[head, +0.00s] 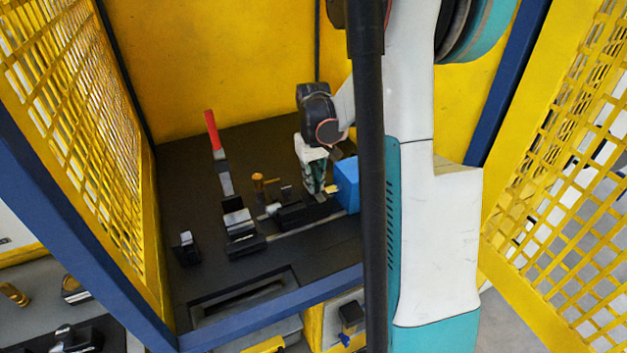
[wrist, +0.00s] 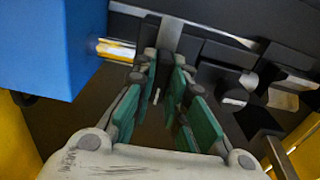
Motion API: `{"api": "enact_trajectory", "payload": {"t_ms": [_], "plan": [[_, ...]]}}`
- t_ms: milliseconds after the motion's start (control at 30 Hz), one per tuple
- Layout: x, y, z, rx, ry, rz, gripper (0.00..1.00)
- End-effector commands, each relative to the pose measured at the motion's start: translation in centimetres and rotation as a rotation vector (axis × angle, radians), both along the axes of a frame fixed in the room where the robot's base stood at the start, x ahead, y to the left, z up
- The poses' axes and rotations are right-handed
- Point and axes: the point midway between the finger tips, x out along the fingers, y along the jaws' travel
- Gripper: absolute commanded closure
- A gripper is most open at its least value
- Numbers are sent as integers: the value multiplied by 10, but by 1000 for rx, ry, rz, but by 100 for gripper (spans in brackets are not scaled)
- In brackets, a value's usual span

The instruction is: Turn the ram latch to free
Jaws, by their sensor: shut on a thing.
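My gripper (head: 317,188) reaches down beside a blue block in the yellow cell. In the wrist view its green-padded fingers (wrist: 164,65) are close together at the black fixture. They are shut on a small part that they mostly hide, apparently the ram latch. A small pale piece (wrist: 156,97) shows between the fingers; I cannot tell whether it is part of the latch. The blue block (wrist: 50,45) is left of the fingers, with a yellow-and-silver rod (wrist: 117,49) sticking out towards them. The latch's angle cannot be made out.
A red-handled lever (head: 212,131), an orange-brown knob (head: 259,183) and black clamp blocks (head: 238,220) stand left of my gripper. A metal rail (head: 296,230) runs in front. Yellow mesh panels (head: 86,120) flank the cell. The black deck is bare towards the back.

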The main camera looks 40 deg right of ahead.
Motion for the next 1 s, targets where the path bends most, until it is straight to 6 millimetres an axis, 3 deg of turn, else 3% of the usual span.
{"api": "enact_trajectory", "payload": {"t_ms": [267, 300, 367, 400, 767, 1000], "plan": [[1, 0, 1, 0, -2, 2, 100], [1, 0, 1, 0, -2, 2, 82], [1, 0, 1, 0, -2, 1, 69], [1, 0, 1, 0, -1, 1, 67], [0, 0, 3, 0, -1, 0, 67], [0, 0, 38, 0, -1, 0, 67]]}}
